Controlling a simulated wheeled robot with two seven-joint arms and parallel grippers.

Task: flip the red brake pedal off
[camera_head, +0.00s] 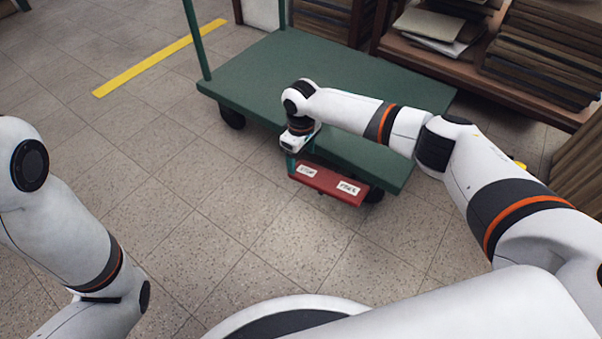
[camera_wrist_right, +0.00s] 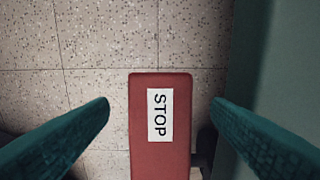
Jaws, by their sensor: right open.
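The red brake pedal (camera_head: 331,184) sticks out at the front edge of the green platform cart (camera_head: 290,85). It carries two white labels; the one nearer my gripper reads STOP. My right gripper (camera_head: 291,162) is over the STOP end of the pedal, pointing down. In the right wrist view the pedal (camera_wrist_right: 160,125) lies between the two teal fingers of the right gripper (camera_wrist_right: 162,108), which are open with a gap on each side. I cannot tell the height of the fingertips over the pedal. My left arm shows at the left, but its gripper is out of view.
Shelves with brown stacks (camera_head: 545,60) and papers (camera_head: 430,25) stand behind the cart at the right. A yellow floor line (camera_head: 160,58) runs at the upper left. The tiled floor (camera_head: 200,190) left of and in front of the cart is clear.

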